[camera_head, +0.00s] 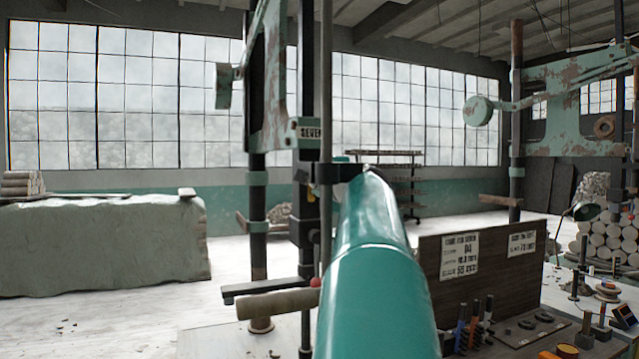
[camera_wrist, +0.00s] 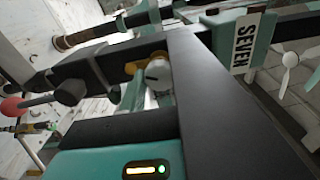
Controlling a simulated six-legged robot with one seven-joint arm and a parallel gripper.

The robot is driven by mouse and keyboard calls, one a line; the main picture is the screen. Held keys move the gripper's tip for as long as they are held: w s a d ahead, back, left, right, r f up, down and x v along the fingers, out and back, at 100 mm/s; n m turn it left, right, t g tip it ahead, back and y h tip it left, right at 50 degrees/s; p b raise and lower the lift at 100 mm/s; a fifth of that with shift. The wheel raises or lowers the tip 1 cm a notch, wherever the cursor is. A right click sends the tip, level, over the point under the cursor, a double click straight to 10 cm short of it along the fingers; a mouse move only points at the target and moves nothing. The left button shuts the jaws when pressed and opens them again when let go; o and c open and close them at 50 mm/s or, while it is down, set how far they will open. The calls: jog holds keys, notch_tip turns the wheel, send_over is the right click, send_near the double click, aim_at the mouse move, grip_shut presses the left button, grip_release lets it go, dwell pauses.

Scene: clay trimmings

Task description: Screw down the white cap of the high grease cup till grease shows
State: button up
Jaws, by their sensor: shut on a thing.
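The white cap (camera_wrist: 157,74) of the grease cup shows in the wrist view as a small round white piece with a dark mark. A yellow-brown part (camera_wrist: 138,67), seemingly the cup's brass, sits against it; I cannot tell any grease there. My gripper (camera_wrist: 165,90) is shut on the cap, its dark parts around it and partly covering it. In the head view my teal arm rises up the middle, and my dark gripper (camera_head: 336,172) is beside the machine's dark post, just below the "SEVEN" sign (camera_head: 310,132). The cap is hidden there.
The machine's teal frame (camera_head: 268,80) and dark post stand close to my gripper. A red knob (camera_head: 315,282) and a clay roll (camera_head: 280,303) are lower down. A wooden board with notices (camera_head: 480,265) and small tools stand at right. A covered clay heap (camera_head: 100,245) is left.

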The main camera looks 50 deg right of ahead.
jog(key=shift+s, duration=0.1)
jog(key=o, duration=1)
jog(key=shift+s, duration=0.1)
jog(key=shift+w, duration=0.2)
jog(key=shift+s, duration=0.1)
jog(key=shift+v, duration=3.65)
